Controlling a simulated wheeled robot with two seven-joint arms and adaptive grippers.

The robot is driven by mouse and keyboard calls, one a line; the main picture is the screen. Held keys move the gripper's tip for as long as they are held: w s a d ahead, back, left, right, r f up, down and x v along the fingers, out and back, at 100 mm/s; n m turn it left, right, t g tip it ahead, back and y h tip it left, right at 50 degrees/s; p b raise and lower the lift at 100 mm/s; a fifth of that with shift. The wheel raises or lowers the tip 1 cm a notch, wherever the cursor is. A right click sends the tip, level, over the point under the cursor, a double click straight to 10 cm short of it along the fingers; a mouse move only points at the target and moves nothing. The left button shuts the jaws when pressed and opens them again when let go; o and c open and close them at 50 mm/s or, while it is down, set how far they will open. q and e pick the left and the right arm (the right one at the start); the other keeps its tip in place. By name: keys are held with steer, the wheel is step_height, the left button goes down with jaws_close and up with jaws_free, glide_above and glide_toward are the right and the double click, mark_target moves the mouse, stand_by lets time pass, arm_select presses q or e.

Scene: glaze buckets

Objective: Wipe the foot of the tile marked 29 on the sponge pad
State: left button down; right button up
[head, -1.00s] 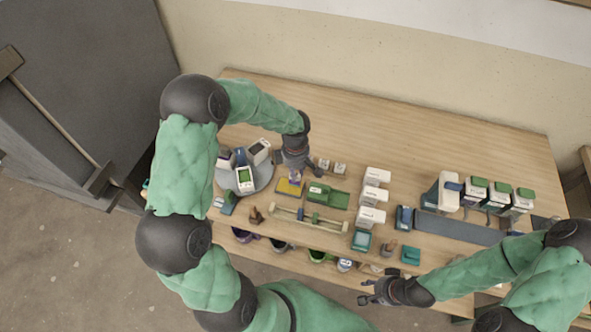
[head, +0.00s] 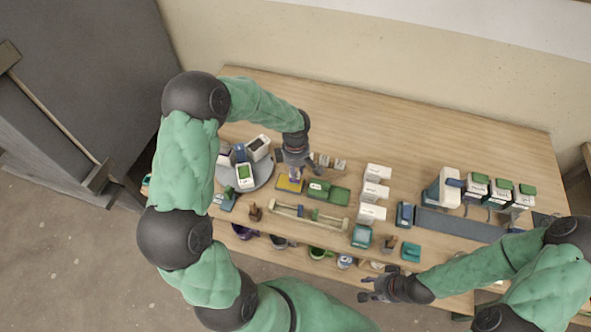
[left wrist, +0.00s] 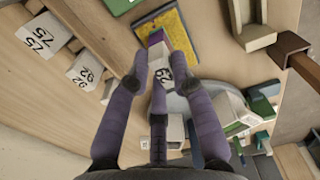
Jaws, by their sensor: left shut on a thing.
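The tile marked 29 (left wrist: 161,69) is a small white block with a purple end. It is held between the fingertips of my left gripper (left wrist: 157,72), which is shut on it. In the head view my left gripper (head: 297,172) is at the back edge of the sponge pad. The yellow sponge pad (head: 287,186) lies in a dark tray; it also shows in the left wrist view (left wrist: 178,35). The tile's purple end points toward the pad and overlaps its edge in view; I cannot tell whether they touch. My right gripper (head: 370,290) is open and empty at the table's front.
Other numbered white tiles (left wrist: 85,72) stand beside my left gripper. A grey round stand (head: 262,178) with boxes is to the left. A green box (head: 328,192) and a wooden rack (head: 305,217) lie close to the pad. The table's back is clear.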

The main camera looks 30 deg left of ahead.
arm_select(q)
steer(key=shift+f+b, duration=0.5)
stand_by(0.6)
steer(key=shift+f+b, duration=0.1)
steer(key=shift+b, duration=0.25)
stand_by(1.3)
steer(key=shift+s+a, duration=0.1)
steer(key=shift+a, duration=0.05)
steer(key=shift+s+a, duration=0.2)
steer(key=shift+a, duration=0.5)
steer(key=shift+a, duration=0.15)
steer(key=shift+s+a, duration=0.15)
steer(key=shift+a, duration=0.6)
steer(key=shift+d+b, duration=0.1)
steer(key=shift+b, duration=0.2)
steer(key=shift+w+d+b, duration=0.25)
steer(key=shift+d+b, duration=0.1)
steer(key=shift+d, duration=0.45)
